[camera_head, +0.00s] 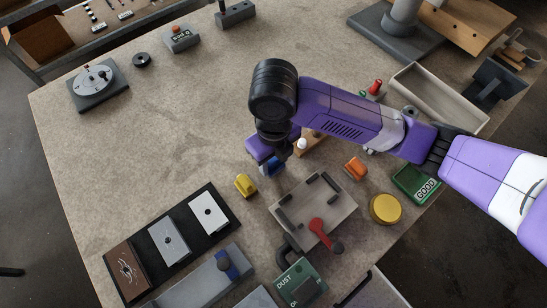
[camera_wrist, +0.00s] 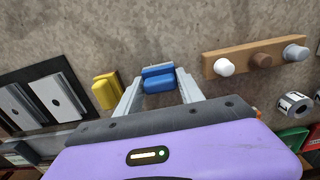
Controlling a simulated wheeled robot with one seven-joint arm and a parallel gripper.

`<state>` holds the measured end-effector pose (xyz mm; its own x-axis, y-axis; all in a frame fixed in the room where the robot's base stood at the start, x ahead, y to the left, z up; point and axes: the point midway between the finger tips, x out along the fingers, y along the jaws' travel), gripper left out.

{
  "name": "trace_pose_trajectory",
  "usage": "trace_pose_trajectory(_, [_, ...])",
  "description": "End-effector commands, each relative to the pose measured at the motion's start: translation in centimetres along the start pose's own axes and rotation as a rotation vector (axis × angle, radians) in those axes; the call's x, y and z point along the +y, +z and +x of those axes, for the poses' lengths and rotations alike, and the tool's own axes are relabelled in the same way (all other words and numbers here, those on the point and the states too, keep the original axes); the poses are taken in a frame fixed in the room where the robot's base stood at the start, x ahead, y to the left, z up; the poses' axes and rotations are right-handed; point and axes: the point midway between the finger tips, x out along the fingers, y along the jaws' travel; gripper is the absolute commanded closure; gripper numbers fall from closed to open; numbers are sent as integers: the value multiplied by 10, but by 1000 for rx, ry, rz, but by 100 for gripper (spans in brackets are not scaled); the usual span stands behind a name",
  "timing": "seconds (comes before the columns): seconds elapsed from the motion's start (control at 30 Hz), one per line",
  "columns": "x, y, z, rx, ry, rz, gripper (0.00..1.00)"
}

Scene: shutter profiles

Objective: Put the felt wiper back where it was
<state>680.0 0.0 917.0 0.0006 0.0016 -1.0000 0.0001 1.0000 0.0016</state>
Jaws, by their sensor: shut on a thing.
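My gripper (camera_wrist: 160,84) is shut on a small blue block (camera_wrist: 158,72) with a stepped top, held between both fingertips. In the head view the blue block (camera_head: 272,167) shows partly under the purple gripper body, over the bare table. I cannot tell whether it touches the table. Which piece is the felt wiper is not marked; the held block may be it. A similar yellow block (camera_head: 245,185) stands left of my gripper, and it also shows in the wrist view (camera_wrist: 106,90). A similar orange block (camera_head: 356,168) lies to the right.
A wooden peg rack (camera_wrist: 255,58) is close on the right. A grey fixture with a red lever (camera_head: 318,228) stands in front. A black board with three plates (camera_head: 180,240) lies front left. The grey tray (camera_head: 440,97) is at right. The table's left middle is clear.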

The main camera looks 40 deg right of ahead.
Motion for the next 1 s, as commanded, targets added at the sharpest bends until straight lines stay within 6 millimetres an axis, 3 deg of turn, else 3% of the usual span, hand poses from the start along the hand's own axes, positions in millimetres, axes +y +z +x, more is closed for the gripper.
trace_pose_trajectory(0.33, [0, 0, 4, -1, -1, 0, 93])
trace_pose_trajectory(0.37, [0, 0, 4, -1, 0, 0, 53])
trace_pose_trajectory(0.47, [0, 0, 3, 0, 0, 0, 34])
trace_pose_trajectory(0.83, [0, 0, 0, 0, 0, 0, 33])
trace_pose_trajectory(1.0, [0, 1, -16, -2, 0, -2, 33])
